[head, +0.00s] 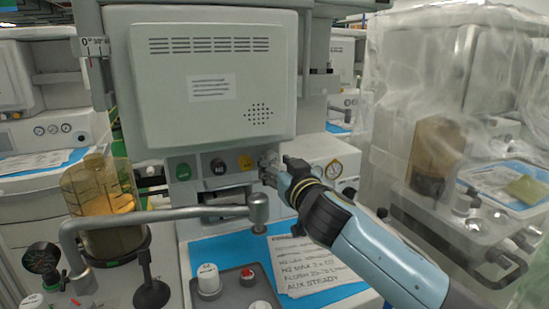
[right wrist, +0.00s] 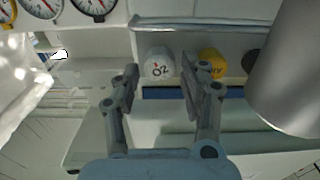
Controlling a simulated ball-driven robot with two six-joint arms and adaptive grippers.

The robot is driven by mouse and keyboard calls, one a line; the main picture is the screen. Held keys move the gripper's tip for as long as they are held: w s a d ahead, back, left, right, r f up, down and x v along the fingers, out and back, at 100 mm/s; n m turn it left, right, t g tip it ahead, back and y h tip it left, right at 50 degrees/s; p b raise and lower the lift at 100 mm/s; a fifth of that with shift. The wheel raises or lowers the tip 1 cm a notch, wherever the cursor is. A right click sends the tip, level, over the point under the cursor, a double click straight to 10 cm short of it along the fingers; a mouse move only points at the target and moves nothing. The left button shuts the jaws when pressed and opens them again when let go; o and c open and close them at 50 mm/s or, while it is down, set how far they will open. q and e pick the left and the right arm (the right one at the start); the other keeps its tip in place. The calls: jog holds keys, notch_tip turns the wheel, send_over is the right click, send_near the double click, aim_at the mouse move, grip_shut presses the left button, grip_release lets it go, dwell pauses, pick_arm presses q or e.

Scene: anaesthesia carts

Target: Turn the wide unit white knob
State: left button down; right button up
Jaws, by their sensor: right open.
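A white knob marked O2 (right wrist: 158,66) sits on the front of the wide grey unit (head: 215,75), seen in the right wrist view. My right gripper (head: 268,168) is at the right end of that unit's knob row in the head view and largely hides the white knob there. In the right wrist view the right gripper (right wrist: 159,76) is open, with one finger on each side of the white knob. I cannot tell whether the fingers touch it. The yellow knob (head: 245,162) is close beside it; it also shows in the right wrist view (right wrist: 211,63). My left gripper is not in view.
A black knob (head: 217,167) and a green knob (head: 183,171) continue the row. A grey pipe arm (head: 160,216) crosses below it. Another white knob (head: 208,281) stands on a front block. An amber canister (head: 100,205) is left, a plastic-covered cart (head: 450,110) right.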

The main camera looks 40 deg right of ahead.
jog(key=shift+x, duration=0.8)
jog(key=c, duration=0.9)
jog(key=shift+n, duration=0.3)
jog(key=shift+n, duration=2.5)
